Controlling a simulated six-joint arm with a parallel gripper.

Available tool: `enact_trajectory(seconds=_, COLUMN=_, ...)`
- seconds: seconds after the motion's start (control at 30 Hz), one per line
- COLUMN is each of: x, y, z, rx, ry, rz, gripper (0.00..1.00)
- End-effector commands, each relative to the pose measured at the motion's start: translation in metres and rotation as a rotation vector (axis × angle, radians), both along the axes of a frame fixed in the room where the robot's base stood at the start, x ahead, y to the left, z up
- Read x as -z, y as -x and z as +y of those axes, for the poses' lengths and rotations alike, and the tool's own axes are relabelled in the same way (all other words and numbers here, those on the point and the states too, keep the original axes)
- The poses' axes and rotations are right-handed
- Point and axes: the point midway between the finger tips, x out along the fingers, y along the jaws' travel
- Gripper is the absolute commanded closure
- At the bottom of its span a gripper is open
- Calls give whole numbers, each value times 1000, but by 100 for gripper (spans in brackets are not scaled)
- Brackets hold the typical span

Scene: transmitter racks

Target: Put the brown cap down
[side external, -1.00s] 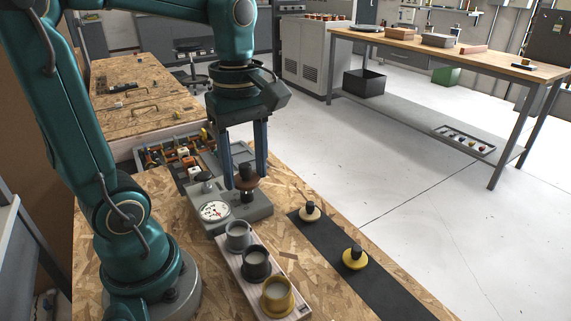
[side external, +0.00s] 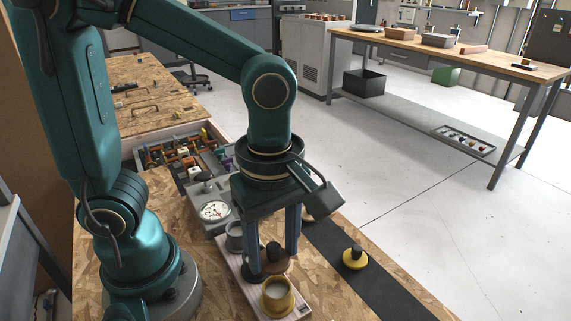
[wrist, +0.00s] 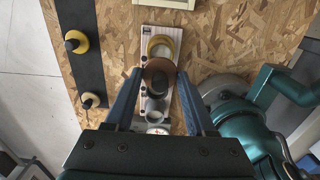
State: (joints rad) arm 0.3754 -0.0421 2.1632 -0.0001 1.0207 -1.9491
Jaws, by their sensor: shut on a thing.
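The brown cap (side external: 281,262), a brown disc with a black knob, is between the two blue fingers of my gripper (side external: 274,264), which is shut on it. It also shows in the wrist view (wrist: 152,67), between the fingertips (wrist: 158,76). The cap is over the pale rack (side external: 237,277), close to the dark cup and behind the yellow cup (side external: 277,297). The grey cup (side external: 235,238) stands farther back on the rack. The dark cup is mostly hidden by my finger and the cap. I cannot tell whether the cap touches anything below.
A black strip (side external: 389,286) lies to the right with a yellow cap (side external: 355,260) and a cream cap (wrist: 90,100) on it. A grey box with a round dial (side external: 214,210) stands behind the rack. A drawer of coloured parts (side external: 185,148) is farther back.

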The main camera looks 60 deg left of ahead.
Motion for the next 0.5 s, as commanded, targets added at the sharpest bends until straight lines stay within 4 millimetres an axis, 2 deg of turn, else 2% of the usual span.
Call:
enact_trajectory(seconds=0.17, x=7, y=1, z=-8, rx=-1, ry=-1, rz=1, gripper=97)
enact_trajectory(seconds=0.4, x=37, y=2, z=-7, rx=-2, ry=-3, rz=6, gripper=97)
enact_trajectory(seconds=0.5, x=44, y=1, z=-7, rx=-2, ry=-1, rz=2, gripper=97)
